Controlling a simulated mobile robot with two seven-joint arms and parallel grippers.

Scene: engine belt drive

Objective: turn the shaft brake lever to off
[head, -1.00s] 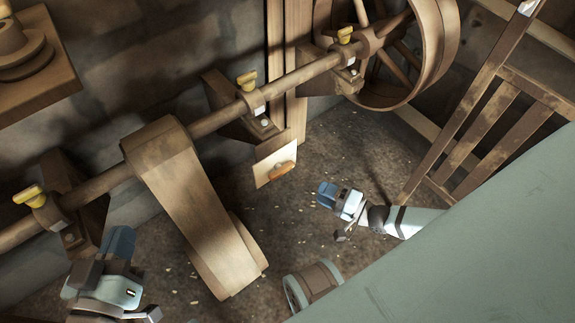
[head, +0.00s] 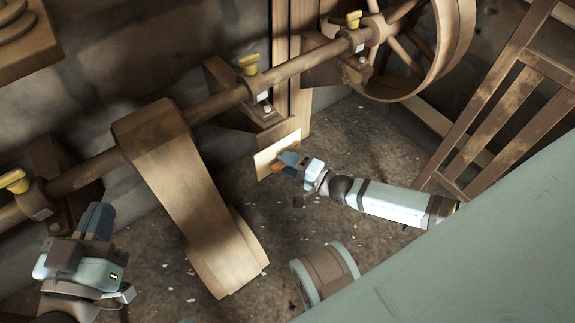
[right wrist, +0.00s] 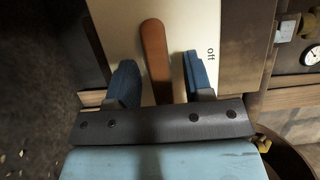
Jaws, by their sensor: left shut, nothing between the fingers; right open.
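The shaft brake lever is an orange-brown handle (right wrist: 155,60) on a pale plate (right wrist: 112,25) in the right wrist view. The word "off" is printed on the plate, to the right of the lever in that view. In the head view the plate (head: 283,151) is on the post below the shaft, and the lever is mostly hidden by my right gripper (head: 287,162). My right gripper is open, its blue fingers (right wrist: 160,85) on either side of the lever, with gaps showing. My left gripper (head: 95,222) is shut and empty at the lower left, away from the plate.
A long shaft (head: 215,103) with yellow-topped bearings crosses above. A broad belt (head: 190,195) slopes down from it to the floor. A spoked wheel (head: 455,45) is at upper right. A drum (head: 325,275) stands near the grey-green surface (head: 470,260). A wooden rack is at right.

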